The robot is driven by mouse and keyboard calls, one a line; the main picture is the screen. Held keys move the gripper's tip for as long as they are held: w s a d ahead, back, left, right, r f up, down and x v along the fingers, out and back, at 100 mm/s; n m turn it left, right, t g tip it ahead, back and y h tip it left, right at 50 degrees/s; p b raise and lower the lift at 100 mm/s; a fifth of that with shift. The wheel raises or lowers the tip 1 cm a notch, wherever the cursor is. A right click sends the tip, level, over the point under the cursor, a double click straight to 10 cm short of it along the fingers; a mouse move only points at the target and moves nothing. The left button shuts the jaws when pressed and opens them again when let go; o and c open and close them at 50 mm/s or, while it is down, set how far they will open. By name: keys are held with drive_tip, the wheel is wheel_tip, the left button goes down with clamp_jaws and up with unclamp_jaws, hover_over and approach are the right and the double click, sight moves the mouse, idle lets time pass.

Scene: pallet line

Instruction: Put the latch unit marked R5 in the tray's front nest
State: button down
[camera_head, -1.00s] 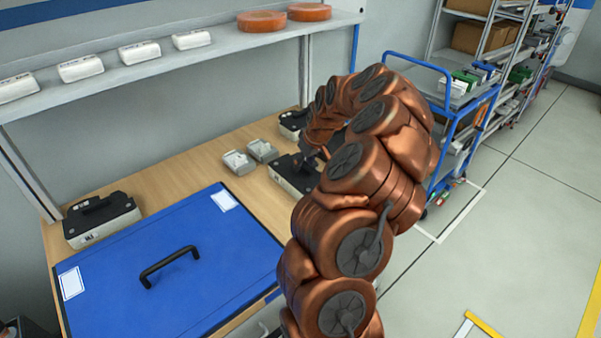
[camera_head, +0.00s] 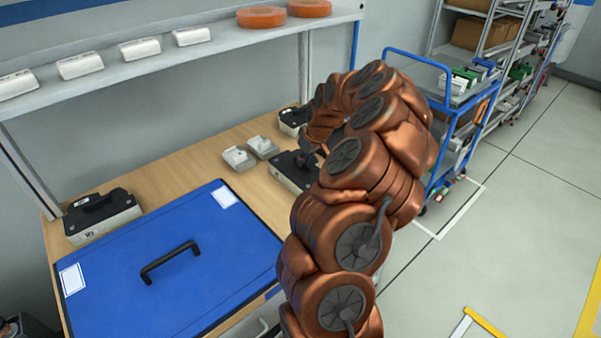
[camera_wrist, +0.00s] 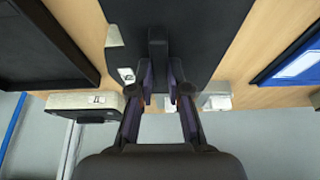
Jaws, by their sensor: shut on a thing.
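A black-topped unit (camera_head: 287,173) with a pale lower body sits on the wooden table beside my arm. In the wrist view its black top (camera_wrist: 205,40) fills the upper middle. My gripper (camera_wrist: 160,88) is shut on its raised black handle, one finger on each side. No R5 marking can be read on it. In the head view my arm hides most of the gripper. A similar unit (camera_head: 102,218) stands at the table's left end, its front label too small to read surely. Another (camera_head: 293,119) stands at the back. I cannot make out the tray's front nest.
A blue panel (camera_head: 215,255) with a black handle and white labels covers the front left of the table. Two small grey blocks (camera_head: 238,158) (camera_head: 262,147) stand behind the held unit. A shelf (camera_head: 110,75) runs above; a blue trolley (camera_head: 455,110) stands right.

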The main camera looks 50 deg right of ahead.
drive_tip(key=shift+r, duration=0.2)
idle(0.4)
drive_tip(key=shift+r+b, duration=1)
drive_tip(key=shift+r, duration=0.6)
drive_tip(key=s+a+r+b, duration=0.1)
drive_tip(key=s+a+b, duration=0.4)
drive_tip(key=s+a, duration=0.5)
drive_tip(key=shift+s+a+r, duration=0.25)
drive_tip(key=shift+s+a, duration=0.1)
drive_tip(key=shift+a, duration=0.6)
